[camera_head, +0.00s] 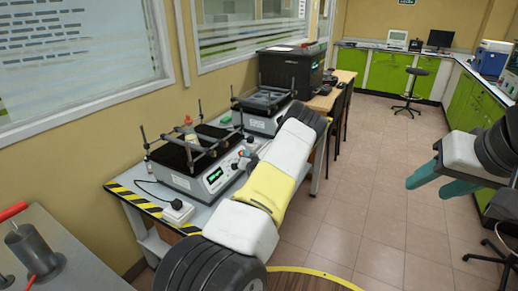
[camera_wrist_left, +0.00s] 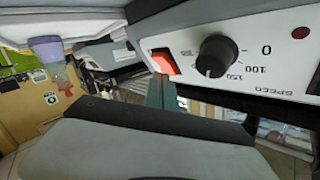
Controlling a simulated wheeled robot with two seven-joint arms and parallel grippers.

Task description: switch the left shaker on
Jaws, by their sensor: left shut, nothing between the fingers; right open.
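The left shaker (camera_head: 183,180) stands on the bench by the wall, with a dark platform and clamp bars on top. Its front display (camera_head: 214,176) glows green. In the left wrist view its white panel (camera_wrist_left: 262,75) fills the upper right, with a black speed knob (camera_wrist_left: 215,56) and a red rocker switch (camera_wrist_left: 164,62) that looks bright. My left gripper (camera_wrist_left: 162,92) is shut and empty, its teal fingers right by the switch; I cannot tell whether they touch it. In the head view my left arm partly hides that end of the panel. My right gripper (camera_head: 431,186) is open and empty, away from the bench.
A second shaker (camera_head: 257,124) stands behind the left one, with a black machine (camera_head: 290,70) farther back. A white power socket (camera_head: 178,211) with a black plug lies at the bench's front left. A stool (camera_head: 416,72) stands far off.

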